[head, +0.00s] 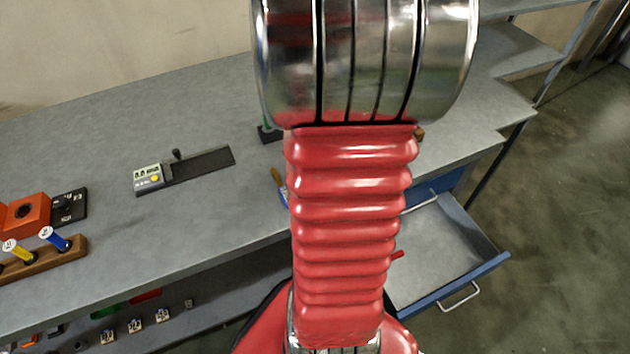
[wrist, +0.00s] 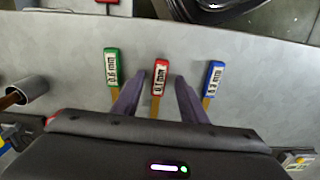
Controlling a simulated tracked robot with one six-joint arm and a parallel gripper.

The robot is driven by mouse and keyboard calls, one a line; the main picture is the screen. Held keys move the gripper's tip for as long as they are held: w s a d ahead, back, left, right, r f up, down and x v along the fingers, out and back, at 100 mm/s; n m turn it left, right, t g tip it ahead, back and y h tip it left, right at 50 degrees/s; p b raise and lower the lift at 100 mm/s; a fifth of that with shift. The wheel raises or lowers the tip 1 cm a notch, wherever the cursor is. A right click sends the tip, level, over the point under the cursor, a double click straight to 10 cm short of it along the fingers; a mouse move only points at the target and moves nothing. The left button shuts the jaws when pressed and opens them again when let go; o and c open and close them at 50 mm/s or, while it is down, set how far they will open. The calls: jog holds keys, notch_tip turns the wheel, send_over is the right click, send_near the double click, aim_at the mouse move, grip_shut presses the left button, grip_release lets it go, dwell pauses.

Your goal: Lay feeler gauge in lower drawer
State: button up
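Three feeler gauges lie side by side on the grey bench in the wrist view: green (wrist: 112,67) marked 0.6 mm, red (wrist: 158,77) apparently marked 0.1 mm, and blue (wrist: 212,79), its number hard to read. My gripper (wrist: 160,80) is open, with one finger on each side of the red gauge and visible gaps to both. Whether the fingers are down at the gauge's height I cannot tell. In the head view my arm hides the gripper and most of the gauges. An open drawer (head: 440,236) stands pulled out below the bench at right; the part I see looks mostly bare.
A digital instrument (head: 149,179) with a dark strip lies mid-bench. An orange device (head: 24,213) and a wooden rack (head: 45,256) with coloured-handled tools stand at left. A lower shelf (head: 200,299) holds small items. Beside the gauges is a grey cup (wrist: 30,91). A small red piece (head: 397,254) shows beside my arm.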

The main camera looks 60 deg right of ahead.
dwell(0.4)
grip_shut()
